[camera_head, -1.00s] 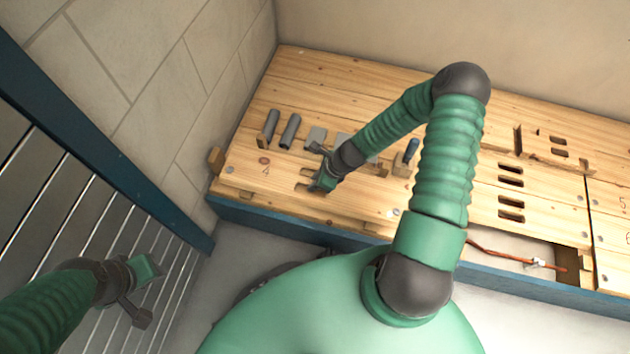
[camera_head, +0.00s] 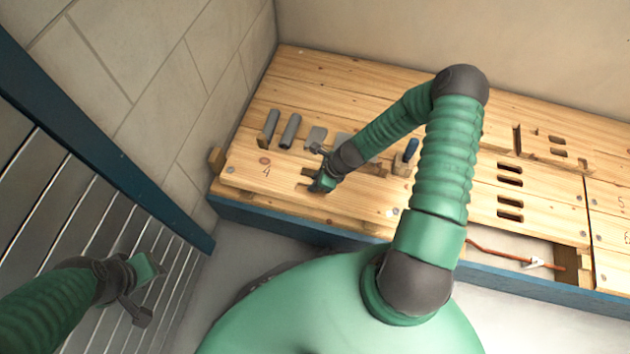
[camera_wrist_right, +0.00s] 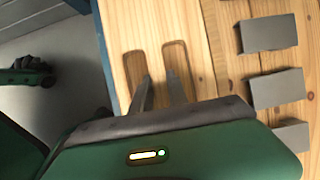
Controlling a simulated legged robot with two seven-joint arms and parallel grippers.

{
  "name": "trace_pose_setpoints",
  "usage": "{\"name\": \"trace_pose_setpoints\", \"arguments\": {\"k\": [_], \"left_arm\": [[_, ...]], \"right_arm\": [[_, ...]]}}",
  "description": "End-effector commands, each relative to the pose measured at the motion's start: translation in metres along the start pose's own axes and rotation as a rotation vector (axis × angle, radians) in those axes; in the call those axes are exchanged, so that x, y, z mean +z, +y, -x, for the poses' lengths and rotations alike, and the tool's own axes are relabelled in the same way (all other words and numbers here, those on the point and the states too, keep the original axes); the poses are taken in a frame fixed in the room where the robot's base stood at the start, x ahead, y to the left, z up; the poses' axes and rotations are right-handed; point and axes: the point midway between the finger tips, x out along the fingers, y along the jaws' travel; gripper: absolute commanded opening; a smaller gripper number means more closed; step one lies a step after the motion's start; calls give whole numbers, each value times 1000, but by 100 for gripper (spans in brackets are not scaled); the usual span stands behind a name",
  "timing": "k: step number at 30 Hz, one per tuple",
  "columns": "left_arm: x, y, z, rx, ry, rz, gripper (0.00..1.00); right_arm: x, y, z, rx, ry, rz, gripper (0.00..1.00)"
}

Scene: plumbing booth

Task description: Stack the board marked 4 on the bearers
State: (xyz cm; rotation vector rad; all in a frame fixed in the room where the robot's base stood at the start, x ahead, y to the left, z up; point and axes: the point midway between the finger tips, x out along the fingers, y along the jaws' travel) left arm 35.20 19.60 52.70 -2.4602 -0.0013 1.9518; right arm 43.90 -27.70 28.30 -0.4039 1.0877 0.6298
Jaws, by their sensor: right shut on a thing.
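I cannot make out the bearers clearly; what lies beneath the board is hidden. My left gripper (camera_head: 146,288) hangs empty at the lower left, away from the bench; its jaw state is unclear.
A wooden block (camera_head: 216,160) juts out at the bench's left end. At right, an opening shows a copper pipe (camera_head: 500,255).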

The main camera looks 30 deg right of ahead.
Motion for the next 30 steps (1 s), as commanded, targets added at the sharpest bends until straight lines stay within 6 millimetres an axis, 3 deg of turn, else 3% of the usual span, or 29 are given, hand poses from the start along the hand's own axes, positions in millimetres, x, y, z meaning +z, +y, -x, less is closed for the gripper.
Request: {"name": "trace_pose_setpoints", "arguments": {"k": [30], "left_arm": [[4, 0, -16, 0, 0, 0, 36]], "right_arm": [[-12, 0, -28, 0, -1, 0, 0]]}}
